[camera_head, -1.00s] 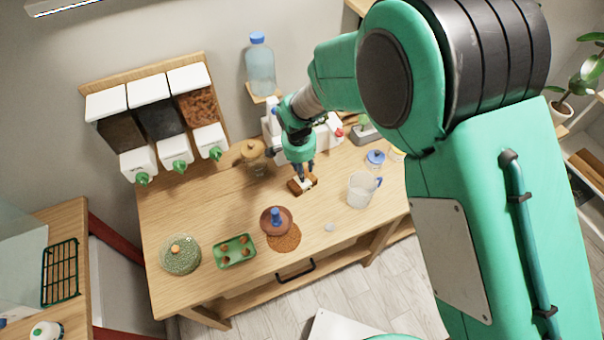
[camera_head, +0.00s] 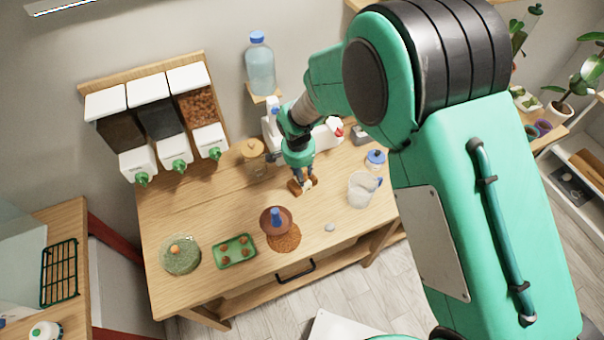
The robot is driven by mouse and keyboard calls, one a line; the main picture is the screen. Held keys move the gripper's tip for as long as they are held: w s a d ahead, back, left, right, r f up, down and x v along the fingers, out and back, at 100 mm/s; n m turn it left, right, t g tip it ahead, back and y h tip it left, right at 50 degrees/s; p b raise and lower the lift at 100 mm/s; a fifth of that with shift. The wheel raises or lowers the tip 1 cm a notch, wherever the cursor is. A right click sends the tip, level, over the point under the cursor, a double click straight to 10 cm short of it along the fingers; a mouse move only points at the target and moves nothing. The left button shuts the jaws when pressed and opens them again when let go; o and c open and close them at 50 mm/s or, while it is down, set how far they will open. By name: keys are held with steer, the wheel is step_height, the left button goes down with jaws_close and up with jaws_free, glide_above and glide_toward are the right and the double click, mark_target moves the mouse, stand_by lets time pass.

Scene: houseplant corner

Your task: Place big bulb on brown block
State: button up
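The brown block (camera_head: 295,188) lies on the wooden table, right of its middle. My gripper (camera_head: 306,181) points down right at the block, and its fingers cover part of it. A small pale patch shows at the fingertips, too small to identify. I cannot tell whether the fingers are open or shut on something. An orange-brown round thing, possibly the big bulb (camera_head: 175,250), sits on a round dish of green pebbles (camera_head: 181,262) at the table's left. Several small brown bulbs (camera_head: 243,240) lie in a green tray (camera_head: 235,262) beside it.
A terracotta bowl (camera_head: 266,222) with a blue-handled thing in it stands by a brown round mat (camera_head: 288,243). A clear jug (camera_head: 360,190), a blue-lidded jar (camera_head: 376,159), a spray bottle (camera_head: 272,118) and a tan-lidded jar (camera_head: 253,152) stand nearby. The left rear tabletop is clear.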

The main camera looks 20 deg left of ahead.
steer(key=shift+f, duration=0.15)
steer(key=o, duration=1.1)
steer(key=shift+r, duration=0.2)
step_height(320, 180, up, 12)
steer(key=s+p, duration=0.1)
steer(key=shift+s+a, duration=0.15)
steer(key=shift+f, duration=0.1)
stand_by(0.5)
